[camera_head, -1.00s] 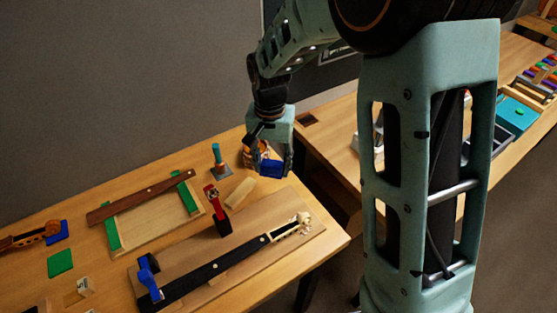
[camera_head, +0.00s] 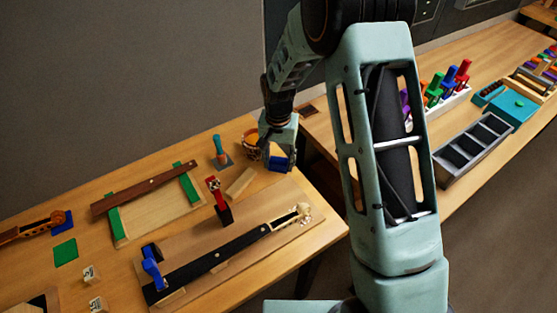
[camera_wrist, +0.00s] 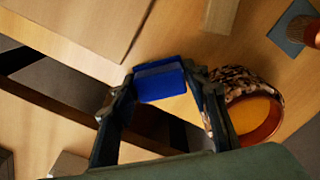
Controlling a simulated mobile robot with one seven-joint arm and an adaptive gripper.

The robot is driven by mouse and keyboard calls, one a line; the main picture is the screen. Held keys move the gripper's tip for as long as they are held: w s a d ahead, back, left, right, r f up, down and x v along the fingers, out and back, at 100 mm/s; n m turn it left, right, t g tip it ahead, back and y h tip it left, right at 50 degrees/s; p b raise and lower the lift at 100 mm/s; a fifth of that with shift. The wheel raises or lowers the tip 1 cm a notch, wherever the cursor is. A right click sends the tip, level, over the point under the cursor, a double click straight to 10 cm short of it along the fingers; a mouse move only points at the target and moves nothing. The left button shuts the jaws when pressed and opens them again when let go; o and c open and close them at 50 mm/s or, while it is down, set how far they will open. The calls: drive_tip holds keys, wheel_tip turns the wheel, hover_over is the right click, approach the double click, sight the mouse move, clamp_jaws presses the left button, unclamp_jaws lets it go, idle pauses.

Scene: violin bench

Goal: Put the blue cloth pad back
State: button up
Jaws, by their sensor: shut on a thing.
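The blue cloth pad (camera_head: 279,163) is held between the fingertips of my gripper (camera_head: 278,158), near the right end of the violin bench. In the wrist view the pad (camera_wrist: 158,82) is a folded-looking blue block with my gripper's fingers (camera_wrist: 160,85) on either side. It appears above the bench top; its exact height is hard to tell. A second flat blue patch (camera_head: 69,220) lies at the far left beside a brown scroll piece, and a flat green patch (camera_head: 65,252) lies in front of it.
An orange-brown pot (camera_wrist: 256,118) stands close beside my gripper. A teal-handled brush (camera_head: 219,150) stands on a grey square nearby. A light wood block (camera_head: 240,182) and a board with a black fingerboard (camera_head: 215,255) lie in front. The second table (camera_head: 500,62) is across a gap.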

sight(278, 161)
drive_tip(key=shift+f, duration=0.2)
drive_tip(key=o, duration=1.3)
drive_tip(key=shift+r, duration=0.2)
wheel_tip(278, 161, up, 12)
drive_tip(key=shift+s+r+b, duration=0.1)
drive_tip(key=shift+s+b, duration=0.05)
drive_tip(key=shift+b, duration=0.35)
